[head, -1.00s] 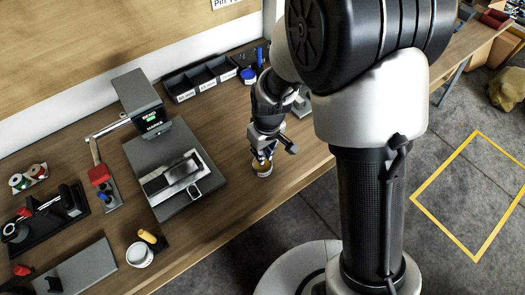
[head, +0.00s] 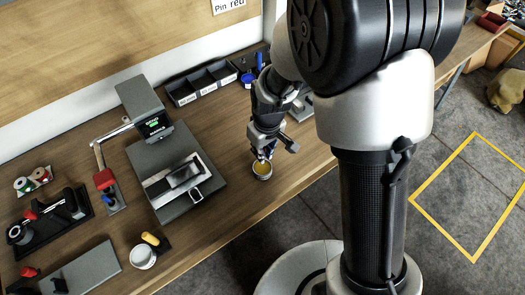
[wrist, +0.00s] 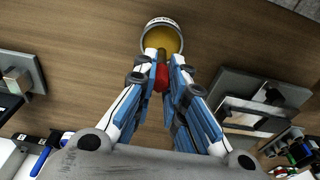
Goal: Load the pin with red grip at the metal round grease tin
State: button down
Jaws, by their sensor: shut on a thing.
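The metal round grease tin (head: 262,170) stands on the wooden bench near its front edge, open, with yellow-brown grease inside. In the wrist view the tin (wrist: 161,38) is just beyond my fingertips. My gripper (head: 262,155) is close to the tin in the head view. In the wrist view my gripper (wrist: 165,68) is shut on the pin's red grip (wrist: 162,78). The rest of the pin is hidden by the fingers and tin rim, so I cannot tell whether its tip touches the grease.
A grey machine (head: 178,175) with a metal fixture stands left of the tin. A white pot (head: 142,257) and a yellow-handled thing (head: 150,239) sit at the front left. Black bins (head: 200,84) stand along the wall. The bench between machine and tin is clear.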

jog(key=shift+r+p, duration=1.3)
jog(key=shift+r, duration=0.75)
